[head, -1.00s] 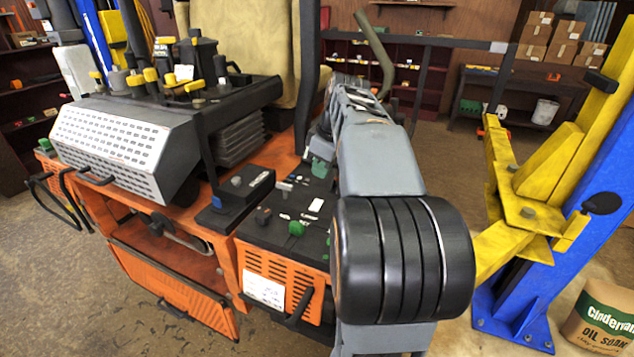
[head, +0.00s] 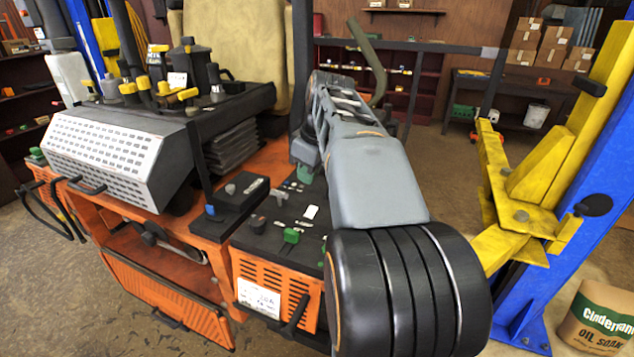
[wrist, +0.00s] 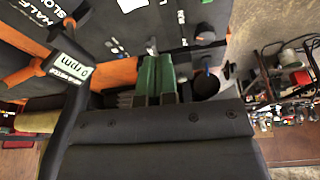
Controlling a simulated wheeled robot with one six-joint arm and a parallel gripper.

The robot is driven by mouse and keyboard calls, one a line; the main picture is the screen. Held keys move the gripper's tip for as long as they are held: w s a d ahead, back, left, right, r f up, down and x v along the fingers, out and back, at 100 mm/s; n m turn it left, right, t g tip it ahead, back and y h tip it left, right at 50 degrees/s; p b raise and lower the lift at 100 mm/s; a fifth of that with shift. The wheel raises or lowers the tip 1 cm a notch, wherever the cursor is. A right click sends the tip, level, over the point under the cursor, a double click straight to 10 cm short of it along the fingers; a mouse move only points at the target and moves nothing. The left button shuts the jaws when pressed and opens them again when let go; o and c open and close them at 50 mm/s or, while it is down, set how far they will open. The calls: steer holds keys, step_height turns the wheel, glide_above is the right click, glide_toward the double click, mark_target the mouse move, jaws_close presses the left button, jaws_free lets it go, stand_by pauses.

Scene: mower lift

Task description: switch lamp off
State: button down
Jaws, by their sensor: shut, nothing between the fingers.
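The machine's black control panel (head: 270,238) is in the head view. It carries a green knob (head: 292,236), a grey knob (head: 258,222) and small switches with white labels. No lamp is clearly recognisable, and I cannot tell which control is its switch. My gripper (head: 304,173) is low over the panel's far part, partly hidden by my arm. In the wrist view its green fingers (wrist: 155,76) are together and empty, pointing at the panel. A dark knob (wrist: 205,34) is ahead and to their right. I cannot tell whether the fingertips touch anything.
A small black box with a blue knob (head: 210,210) stands left of the panel. A perforated silver cover (head: 115,148) and yellow-tipped levers (head: 160,90) are farther left. A yellow and blue lift post (head: 570,200) stands right. A "0 rpm" display (wrist: 72,68) shows in the wrist view.

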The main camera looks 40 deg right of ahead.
steer(key=s+a+f, duration=0.1)
steer(key=a+f, duration=0.1)
steer(key=a, duration=0.1)
steer(key=s+a+f+m, duration=0.1)
steer(key=a+f, duration=0.1)
steer(key=a, duration=0.2)
steer(key=s+a+f+m, duration=0.1)
steer(key=a+f, duration=0.2)
steer(key=shift+s+a+f+h, duration=0.1)
steer(key=shift+s+a+h, duration=0.1)
steer(key=shift+a+h, duration=0.2)
steer(key=s+a+f+m+t, duration=0.1)
steer(key=s+a+f+m, duration=0.1)
steer(key=s+a+f, duration=0.3)
step_height(320, 180, down, 3)
steer(key=shift+s+a+m, duration=0.15)
steer(key=shift+a+m, duration=0.15)
steer(key=shift+a, duration=0.15)
